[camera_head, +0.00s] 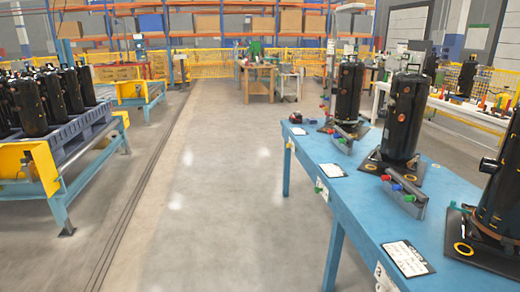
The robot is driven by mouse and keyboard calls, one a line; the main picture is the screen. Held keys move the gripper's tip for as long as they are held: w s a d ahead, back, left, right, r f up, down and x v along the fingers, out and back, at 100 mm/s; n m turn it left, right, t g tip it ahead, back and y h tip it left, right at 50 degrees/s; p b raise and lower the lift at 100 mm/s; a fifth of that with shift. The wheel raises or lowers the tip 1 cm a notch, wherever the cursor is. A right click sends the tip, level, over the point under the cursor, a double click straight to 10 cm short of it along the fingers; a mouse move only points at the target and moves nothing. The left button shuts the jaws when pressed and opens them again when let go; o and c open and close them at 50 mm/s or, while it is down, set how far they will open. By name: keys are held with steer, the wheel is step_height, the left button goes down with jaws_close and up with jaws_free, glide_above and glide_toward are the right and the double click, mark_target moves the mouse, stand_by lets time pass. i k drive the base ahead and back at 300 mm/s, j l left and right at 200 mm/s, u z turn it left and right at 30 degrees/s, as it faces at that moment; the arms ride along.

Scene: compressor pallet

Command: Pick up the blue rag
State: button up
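I cannot make out a blue rag in the head view. The blue worktable (322,208) on the right carries black compressors, with one standing near its middle (404,118), one farther back (348,90) and one cut off at the right edge (497,190). Small red, blue and green caps lie by a grey bracket (405,192) on this table; none of them is clearly a rag. My gripper and arm are not in view.
A pallet (75,138) with several black compressors stands on a yellow-and-blue conveyor at left. Clipboards with paper (408,258) lie on the table. A wooden bench (260,82) and yellow fencing (212,65) are at the back. The grey floor (205,190) between is clear.

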mark_target(310, 121)
steer(key=i+u, duration=0.2)
steer(key=i, duration=2.7)
steer(key=i+z, duration=0.25)
steer(key=i, duration=0.15)
steer(key=i+j+z, duration=0.25)
steer(key=i, duration=0.15)
steer(key=i+j+z, duration=0.25)
steer(key=i, duration=0.15)
steer(key=i+j+z, duration=0.7)
steer(key=z, duration=0.15)
steer(key=i+j, duration=0.1)
steer(key=i, duration=0.3)
steer(key=i+j+z, duration=0.15)
steer(key=i, duration=0.2)
